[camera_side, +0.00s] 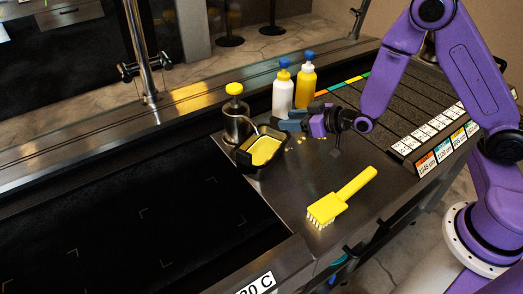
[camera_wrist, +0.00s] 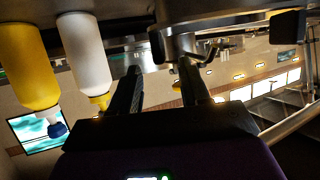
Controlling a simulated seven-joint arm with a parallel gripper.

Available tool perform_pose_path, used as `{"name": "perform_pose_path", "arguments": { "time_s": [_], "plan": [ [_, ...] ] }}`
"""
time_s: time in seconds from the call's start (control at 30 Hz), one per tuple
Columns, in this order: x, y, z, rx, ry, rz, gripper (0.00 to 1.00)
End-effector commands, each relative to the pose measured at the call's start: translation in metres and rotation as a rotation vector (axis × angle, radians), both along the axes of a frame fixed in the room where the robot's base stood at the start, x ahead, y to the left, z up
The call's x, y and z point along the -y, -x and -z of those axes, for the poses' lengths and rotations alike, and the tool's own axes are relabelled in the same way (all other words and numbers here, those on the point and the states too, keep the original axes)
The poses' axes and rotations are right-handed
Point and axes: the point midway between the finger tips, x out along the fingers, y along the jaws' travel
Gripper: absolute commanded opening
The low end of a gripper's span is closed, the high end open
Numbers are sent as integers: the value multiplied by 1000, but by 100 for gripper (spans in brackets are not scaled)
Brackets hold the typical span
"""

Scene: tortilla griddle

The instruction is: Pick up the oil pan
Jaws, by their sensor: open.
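The oil pan (camera_side: 243,158) is a small dark pan holding yellow oil, at the left edge of the steel counter beside the black griddle. A thin handle (camera_side: 259,126) seems to rise at its back. My gripper (camera_side: 283,120) is open and empty, level, pointing left, just right of the pan and apart from it. In the wrist view the gripper's two dark fingers (camera_wrist: 160,90) stand apart with nothing clearly between them. That view is upside down, and I cannot surely pick out the pan in it.
A steel container with a yellow knob (camera_side: 235,120) stands behind the pan. A white bottle (camera_side: 283,94) and a yellow bottle (camera_side: 305,87) stand close behind my gripper; the white one also shows in the wrist view (camera_wrist: 86,55). A yellow brush (camera_side: 340,198) lies in front.

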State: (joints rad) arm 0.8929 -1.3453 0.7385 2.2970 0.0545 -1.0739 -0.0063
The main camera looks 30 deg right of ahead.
Motion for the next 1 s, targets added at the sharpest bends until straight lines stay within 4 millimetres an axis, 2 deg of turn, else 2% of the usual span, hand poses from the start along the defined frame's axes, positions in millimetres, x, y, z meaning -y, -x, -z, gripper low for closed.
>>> {"name": "perform_pose_path", "arguments": {
  "time_s": [0.4,0.73,0.77,0.8,0.87,0.9,1.0],
  "plan": [
    [-18,-42,19,-2,0,-1,46],
    [-20,-45,21,-1,1,-1,46],
    [-20,-45,21,-2,1,-1,39],
    [-20,-45,21,-2,1,-1,26],
    [-20,-45,21,-2,1,-1,7],
    [-20,-45,21,-2,1,-1,0],
    [-20,-45,21,-2,1,-1,0]
  ]
}}
